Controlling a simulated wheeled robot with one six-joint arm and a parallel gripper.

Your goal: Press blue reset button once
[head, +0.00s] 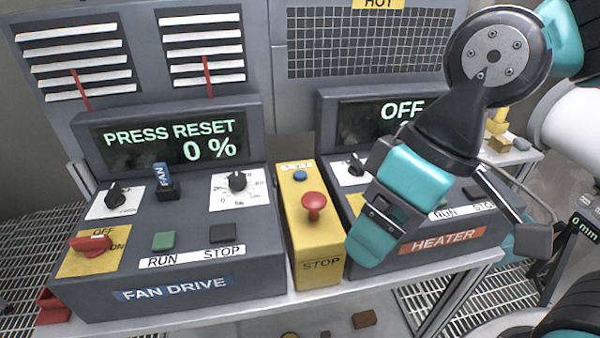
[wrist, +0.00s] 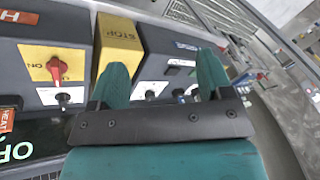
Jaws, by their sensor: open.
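The blue reset button (head: 300,175) is a small round button on top of the narrow yellow stop box, (head: 318,240) behind the red mushroom button (head: 314,203). My gripper (head: 362,240) is to the right of the yellow box, in front of the heater panel, apart from the blue button. In the wrist view my gripper (wrist: 164,80) is open and empty, its two teal fingers apart. The yellow box (wrist: 118,42) shows beyond the left finger there; the blue button cannot be made out in that view. The fan drive display (head: 170,142) reads "PRESS RESET 0 %".
The fan drive panel (head: 190,262) stands left of the yellow box, with a red switch handle (head: 90,244), knobs, a green button (head: 163,241) and a black one. The heater panel (head: 440,262) on the right has a display (head: 390,115) reading "OFF". My arm covers part of it.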

